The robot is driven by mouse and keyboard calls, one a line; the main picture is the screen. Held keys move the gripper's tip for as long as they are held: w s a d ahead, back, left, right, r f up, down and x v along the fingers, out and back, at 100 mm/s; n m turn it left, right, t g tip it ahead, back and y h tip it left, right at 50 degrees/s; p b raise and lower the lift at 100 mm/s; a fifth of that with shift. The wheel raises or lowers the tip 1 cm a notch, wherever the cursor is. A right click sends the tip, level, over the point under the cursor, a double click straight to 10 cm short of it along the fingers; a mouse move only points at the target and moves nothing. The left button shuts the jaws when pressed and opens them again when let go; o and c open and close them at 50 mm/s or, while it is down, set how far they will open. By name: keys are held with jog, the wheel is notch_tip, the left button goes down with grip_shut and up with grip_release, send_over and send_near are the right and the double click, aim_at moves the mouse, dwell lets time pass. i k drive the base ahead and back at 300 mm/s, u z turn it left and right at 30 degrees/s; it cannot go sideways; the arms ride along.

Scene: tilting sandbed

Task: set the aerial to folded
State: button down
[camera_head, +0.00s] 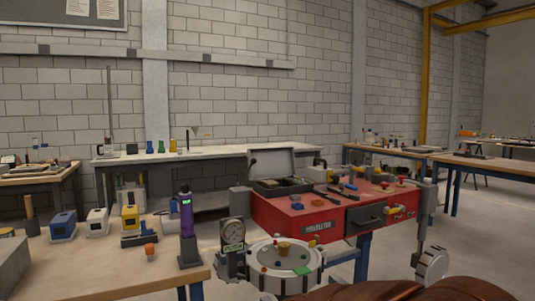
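A thin upright rod (109,98) rises from the left end of the white-topped back bench (240,150), tall against the block wall. It may be the aerial, but it is too small to be sure. A small grey item (106,147) sits at its foot, and a dark box (131,149) stands beside it. No other clear aerial shows. My gripper is not in view.
A red workbench (300,222) with an open grey case (280,166) stands at centre right. In front are a round drum-like tray (285,258) and a gauge (232,236). A wooden table (110,270) with several small devices is at front left. Floor shows at right.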

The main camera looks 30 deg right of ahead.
aim_at(253, 162)
jog(key=z, duration=1)
jog(key=i, duration=0.85)
jog(key=u, duration=0.3)
